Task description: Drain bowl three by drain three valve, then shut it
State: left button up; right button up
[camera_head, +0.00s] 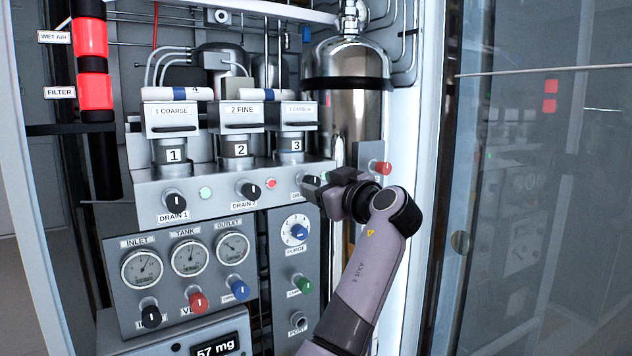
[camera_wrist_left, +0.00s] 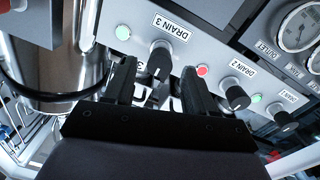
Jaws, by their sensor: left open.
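Bowl three (camera_head: 296,146) is a metal cup marked 3, under the right-hand of three filter housings. The drain three valve is a black knob mostly hidden behind my gripper in the head view. In the left wrist view the drain three knob (camera_wrist_left: 160,59) shows below its DRAIN 3 label (camera_wrist_left: 171,28). My left gripper (camera_wrist_left: 158,72) is open, with one finger on each side of that knob in the picture. Gaps show between knob and fingers; I cannot tell how deep they reach. In the head view my left gripper (camera_head: 322,188) is at the right end of the drain shelf. My right gripper is not seen.
The drain two knob (camera_head: 250,190) and drain one knob (camera_head: 174,201) sit to the left. A red lamp (camera_head: 271,183) is between drains two and three. A red knob (camera_head: 381,168) and steel tank (camera_head: 347,110) stand close by. Gauges and purge dial (camera_head: 296,232) are below.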

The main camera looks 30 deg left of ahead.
pick_arm(q)
jog(key=shift+x, duration=1.25)
jog(key=shift+d, duration=0.1)
jog(key=shift+c, duration=0.3)
grip_shut()
jog(key=shift+f, duration=0.1)
